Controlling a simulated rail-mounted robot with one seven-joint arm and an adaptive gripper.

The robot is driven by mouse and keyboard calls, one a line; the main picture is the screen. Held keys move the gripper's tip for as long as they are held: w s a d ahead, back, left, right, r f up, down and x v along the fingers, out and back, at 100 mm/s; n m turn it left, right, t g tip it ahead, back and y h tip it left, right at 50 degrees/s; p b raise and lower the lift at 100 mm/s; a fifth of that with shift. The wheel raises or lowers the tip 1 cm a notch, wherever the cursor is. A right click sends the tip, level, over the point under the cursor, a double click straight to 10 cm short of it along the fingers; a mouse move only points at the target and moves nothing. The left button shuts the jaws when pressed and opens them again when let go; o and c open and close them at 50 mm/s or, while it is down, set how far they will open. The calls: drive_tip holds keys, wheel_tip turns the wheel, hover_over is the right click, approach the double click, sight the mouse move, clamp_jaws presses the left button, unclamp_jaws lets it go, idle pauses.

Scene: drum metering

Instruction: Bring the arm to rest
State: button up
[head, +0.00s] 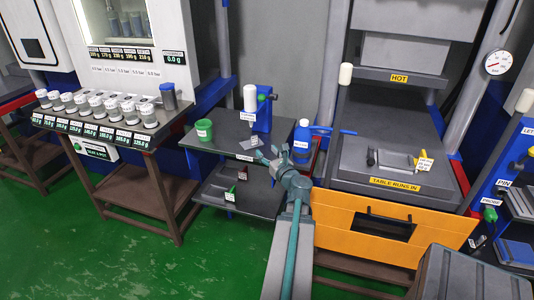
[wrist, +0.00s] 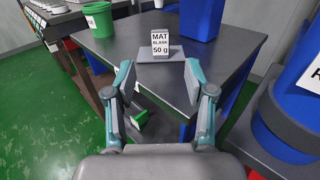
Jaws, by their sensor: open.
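My gripper (head: 273,156) hangs over the front right part of the dark small table (head: 222,142), with my arm running up to it from the bottom of the head view. In the wrist view my gripper (wrist: 158,82) has its two fingers wide apart with nothing between them. A card reading "MAT BLANK 50 g" (wrist: 160,43) stands on a flat grey plate beyond the fingertips. The fingers are apart from the plate and card.
A shelf (head: 225,190) lies below. An orange-fronted press (head: 340,222) is close on the right. Green floor is free at left.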

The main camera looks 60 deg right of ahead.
drive_tip(key=w+a+f+n+g+y, duration=0.1)
drive_tip(key=w+a+f+n+y, duration=0.4)
drive_tip(key=w+a+n, duration=0.4)
drive_tip(key=w+a+f+n+g+y, duration=0.1)
drive_tip(key=w+a+f+n+y, duration=0.4)
drive_tip(key=a, duration=0.7)
drive_tip(key=w+a+f+n+g+y, duration=0.1)
drive_tip(key=a+f+n+g, duration=0.2)
drive_tip(key=a+f+n, duration=0.35)
drive_tip(key=a+f+n+g+y, duration=0.1)
drive_tip(key=a+f+n+g, duration=0.2)
drive_tip(key=a, duration=0.7)
drive_tip(key=w+a+f+n+g+y, duration=0.1)
drive_tip(key=a+f+n+g, duration=0.1)
drive_tip(key=a+f+n, duration=0.5)
drive_tip(key=s+a+f+n+g+h, duration=0.5)
drive_tip(key=s+a+n, duration=0.3)
drive_tip(key=a+n, duration=0.4)
drive_tip(key=s+f+g, duration=0.2)
drive_tip(key=s+f, duration=0.3)
drive_tip(key=s, duration=0.4)
drive_tip(key=s+f+g+p, duration=0.1)
drive_tip(key=s+f+g, duration=0.2)
drive_tip(key=s+f, duration=0.3)
drive_tip(key=s+f+g+y, duration=0.1)
drive_tip(key=s+f, duration=0.4)
drive_tip(key=s, duration=0.9)
drive_tip(key=shift+d+f+g+p, duration=0.25)
drive_tip(key=shift+g+p, duration=0.1)
drive_tip(key=shift+g, duration=0.35)
